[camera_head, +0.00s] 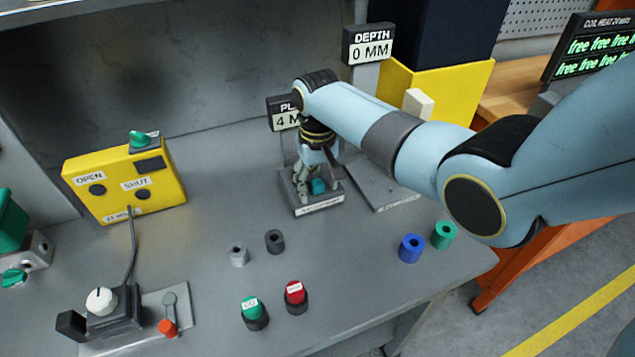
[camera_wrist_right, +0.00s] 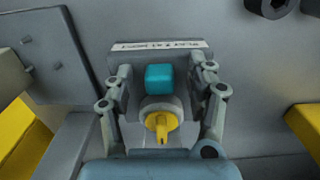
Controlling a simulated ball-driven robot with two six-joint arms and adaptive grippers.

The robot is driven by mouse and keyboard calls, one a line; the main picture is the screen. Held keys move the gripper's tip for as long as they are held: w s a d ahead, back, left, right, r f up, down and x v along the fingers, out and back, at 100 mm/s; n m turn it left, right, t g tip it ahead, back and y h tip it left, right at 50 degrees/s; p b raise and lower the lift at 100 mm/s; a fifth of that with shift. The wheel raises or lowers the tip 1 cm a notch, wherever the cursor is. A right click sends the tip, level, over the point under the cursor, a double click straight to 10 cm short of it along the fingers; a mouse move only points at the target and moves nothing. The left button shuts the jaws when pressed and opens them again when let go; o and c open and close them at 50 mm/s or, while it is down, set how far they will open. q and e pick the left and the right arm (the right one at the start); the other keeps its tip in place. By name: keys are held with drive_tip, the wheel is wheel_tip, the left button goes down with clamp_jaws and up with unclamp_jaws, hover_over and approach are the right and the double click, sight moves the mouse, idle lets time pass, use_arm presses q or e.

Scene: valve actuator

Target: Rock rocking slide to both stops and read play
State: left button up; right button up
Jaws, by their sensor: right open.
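The rocking slide shows as a small teal block (camera_head: 318,187) on a dark grey base (camera_head: 303,205) with a white label on its front. The teal block also shows in the right wrist view (camera_wrist_right: 160,78), with a round grey part and a yellow tab (camera_wrist_right: 160,127) beside it. My right gripper (camera_head: 315,176) points down over it, open, with one finger on each side of the block. I see gaps between fingers and block in the wrist view. A sign (camera_head: 284,113) behind, partly hidden by my right arm, shows "PL" and "4 M". My left gripper is not in view.
A "DEPTH 0 MM" sign (camera_head: 368,45) stands behind. A yellow OPEN/SHUT box (camera_head: 122,180) is at left, with a white-knobbed unit (camera_head: 101,301) in front. Green (camera_head: 251,307) and red (camera_head: 294,291) buttons and blue (camera_head: 411,247) and green (camera_head: 443,234) rings are near the front.

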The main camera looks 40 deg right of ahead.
wheel_tip(320, 180, up, 12)
idle(0.5)
